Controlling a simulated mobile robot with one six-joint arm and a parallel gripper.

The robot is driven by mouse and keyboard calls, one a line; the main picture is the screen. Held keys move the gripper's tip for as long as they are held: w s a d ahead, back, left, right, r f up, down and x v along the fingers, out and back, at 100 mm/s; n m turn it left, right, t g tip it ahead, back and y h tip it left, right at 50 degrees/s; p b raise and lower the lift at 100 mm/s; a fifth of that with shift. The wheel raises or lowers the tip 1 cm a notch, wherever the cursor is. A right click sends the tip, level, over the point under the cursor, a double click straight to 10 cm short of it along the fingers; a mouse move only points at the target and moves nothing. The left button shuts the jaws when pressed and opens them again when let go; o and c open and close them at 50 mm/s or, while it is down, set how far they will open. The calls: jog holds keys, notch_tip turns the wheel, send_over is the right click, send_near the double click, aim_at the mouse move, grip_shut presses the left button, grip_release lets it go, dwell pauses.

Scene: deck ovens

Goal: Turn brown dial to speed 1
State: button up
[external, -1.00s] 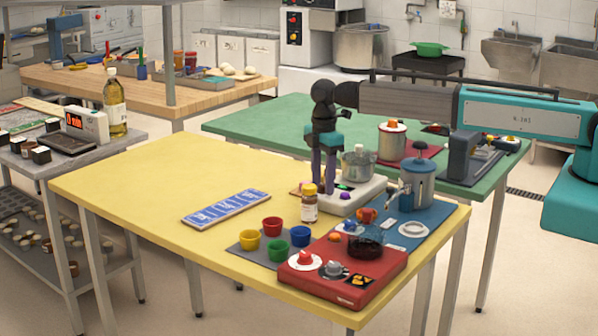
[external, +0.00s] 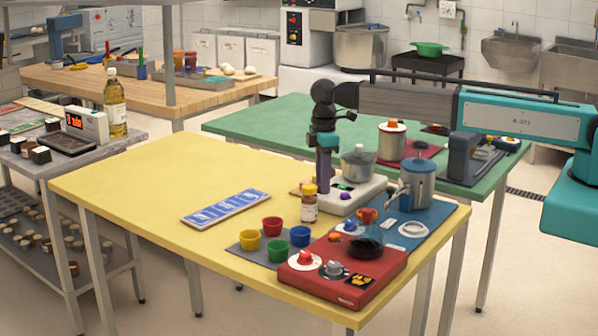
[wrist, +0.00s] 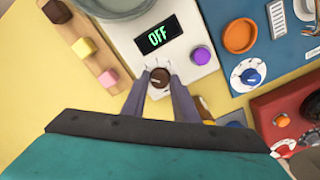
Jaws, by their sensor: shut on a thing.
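The brown dial (wrist: 160,77) sits on the white panel of a device (wrist: 187,85), below a dark display (wrist: 158,35) reading OFF in green. Small marks ring the dial. My gripper (wrist: 160,79) points down over the panel with its grey-purple fingers shut on the dial, one on each side. A purple knob (wrist: 201,55) is to the right of the dial. In the external view my gripper (external: 326,183) reaches down to the white device (external: 362,195), and the dial is hidden there.
A metal pot (external: 358,168) stands on the device. A brown-and-white jar (external: 309,204) stands close in front. A wooden strip with coloured blocks (wrist: 85,46) lies left of the panel. A blue mat (external: 432,222) and a red unit (external: 375,285) are to the right.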

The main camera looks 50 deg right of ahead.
jog(key=m, duration=0.4)
jog(key=shift+m+b, duration=0.4)
jog(key=o, duration=1.1)
jog(key=shift+c, duration=0.2)
jog(key=shift+r, duration=0.15)
notch_tip(320, 180, up, 14)
jog(key=b, duration=0.3)
jog(key=shift+f, duration=0.2)
jog(key=shift+f, duration=0.2)
jog(key=shift+f+p, duration=1)
jog(key=shift+f, duration=3.9)
jog(key=shift+r, duration=0.15)
